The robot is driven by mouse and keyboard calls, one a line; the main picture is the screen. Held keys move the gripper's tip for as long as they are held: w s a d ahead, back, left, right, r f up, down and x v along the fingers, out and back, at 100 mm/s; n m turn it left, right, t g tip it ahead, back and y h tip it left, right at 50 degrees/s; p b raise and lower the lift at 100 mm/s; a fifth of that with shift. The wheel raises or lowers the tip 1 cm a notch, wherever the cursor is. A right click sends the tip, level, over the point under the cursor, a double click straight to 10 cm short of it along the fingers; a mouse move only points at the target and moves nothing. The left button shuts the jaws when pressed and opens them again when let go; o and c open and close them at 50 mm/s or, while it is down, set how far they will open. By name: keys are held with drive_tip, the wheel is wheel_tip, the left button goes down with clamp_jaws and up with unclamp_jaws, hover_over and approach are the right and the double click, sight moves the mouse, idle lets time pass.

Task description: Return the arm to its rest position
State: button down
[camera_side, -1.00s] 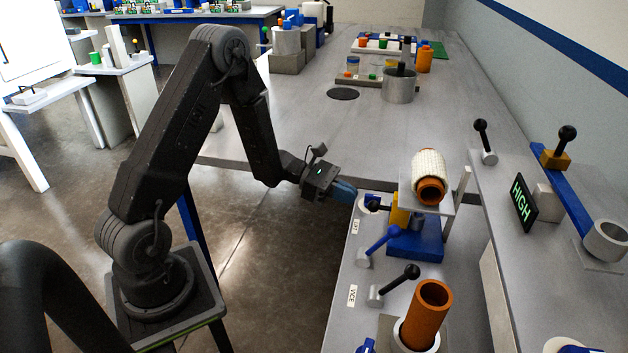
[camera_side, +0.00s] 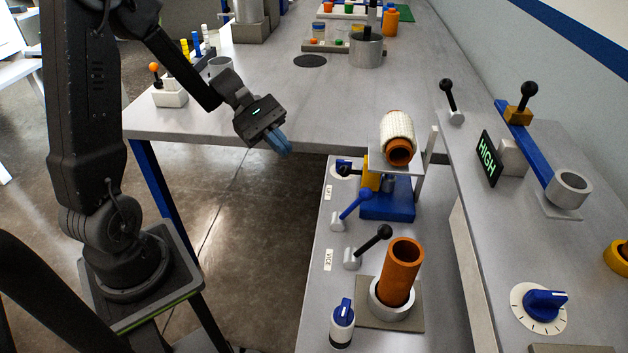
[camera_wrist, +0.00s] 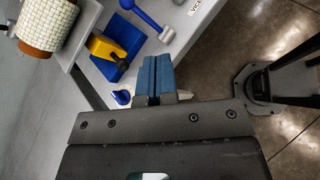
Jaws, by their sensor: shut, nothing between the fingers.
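My gripper (camera_side: 283,143) is in the air past the near edge of the long grey table, left of the small bench. Its blue fingers are shut with nothing between them. In the wrist view the gripper's fingers (camera_wrist: 155,60) lie side by side, pointing at the bench edge. My arm bends down from an upright upper link on its stand at the left.
The bench holds an orange tube (camera_side: 401,270) in a ring, a white-wrapped roll (camera_side: 398,132) on a raised plate, a blue lever (camera_side: 354,205) and a black-knobbed lever (camera_side: 372,244). A HIGH display (camera_side: 487,158) stands right. Open floor lies between bench and arm stand.

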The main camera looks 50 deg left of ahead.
drive_tip(key=s+d+r+m+t+y, duration=0.1)
drive_tip(key=s+d+r+m+y, duration=0.2)
drive_tip(key=s+r+m+y, duration=0.2)
drive_tip(key=s+d+r+m+t+y, duration=0.2)
drive_tip(key=s+d+r+m+y, duration=0.2)
drive_tip(key=m, duration=0.7)
drive_tip(key=s+y, duration=0.2)
drive_tip(key=s, duration=0.2)
drive_tip(key=shift+r+m+y, duration=0.3)
drive_tip(key=shift+r, duration=0.1)
idle(2.0)
